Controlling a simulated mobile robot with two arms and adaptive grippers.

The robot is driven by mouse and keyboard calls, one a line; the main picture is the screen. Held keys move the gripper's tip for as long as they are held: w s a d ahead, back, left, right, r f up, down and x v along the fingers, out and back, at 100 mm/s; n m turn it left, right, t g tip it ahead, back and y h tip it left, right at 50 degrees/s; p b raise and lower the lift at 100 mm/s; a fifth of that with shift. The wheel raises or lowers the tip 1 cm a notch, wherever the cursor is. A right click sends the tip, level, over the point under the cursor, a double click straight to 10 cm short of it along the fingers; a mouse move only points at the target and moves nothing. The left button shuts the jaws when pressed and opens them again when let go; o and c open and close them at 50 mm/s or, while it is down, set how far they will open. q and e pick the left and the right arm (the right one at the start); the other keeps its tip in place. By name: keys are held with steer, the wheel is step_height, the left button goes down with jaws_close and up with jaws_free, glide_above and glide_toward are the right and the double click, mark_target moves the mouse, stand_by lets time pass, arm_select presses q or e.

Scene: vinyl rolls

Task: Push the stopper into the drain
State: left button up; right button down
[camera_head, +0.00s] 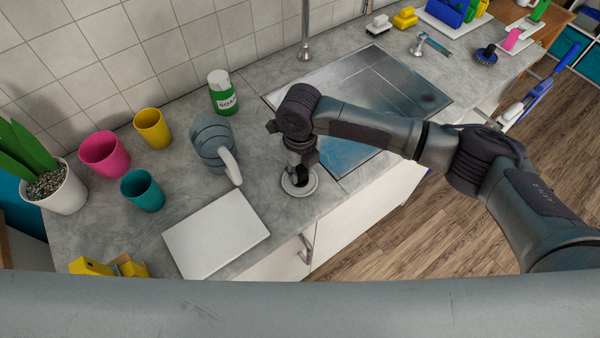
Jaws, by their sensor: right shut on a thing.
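The drain is a pale round ring (312,186) with a dark middle, on the grey counter at the front left corner of the steel sink area. My right gripper (298,177) points down over the middle of this ring, with its fingertips at or just above it. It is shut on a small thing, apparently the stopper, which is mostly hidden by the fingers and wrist. I cannot tell whether the stopper touches the drain or how deep it sits. My left gripper is not in view.
A grey-blue jug (209,136) and a white board (216,235) lie left of the drain. A soap bottle (222,92), pink (104,154), yellow (152,128) and teal cups (142,191), and a potted plant (62,190) stand farther left. The sink's steel surface (385,75) is right.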

mark_target(300, 168)
steer(key=shift+r, duration=0.1)
steer(key=shift+r+p, duration=2.25)
steer(key=shift+r, duration=0.2)
steer(key=shift+f, duration=0.1)
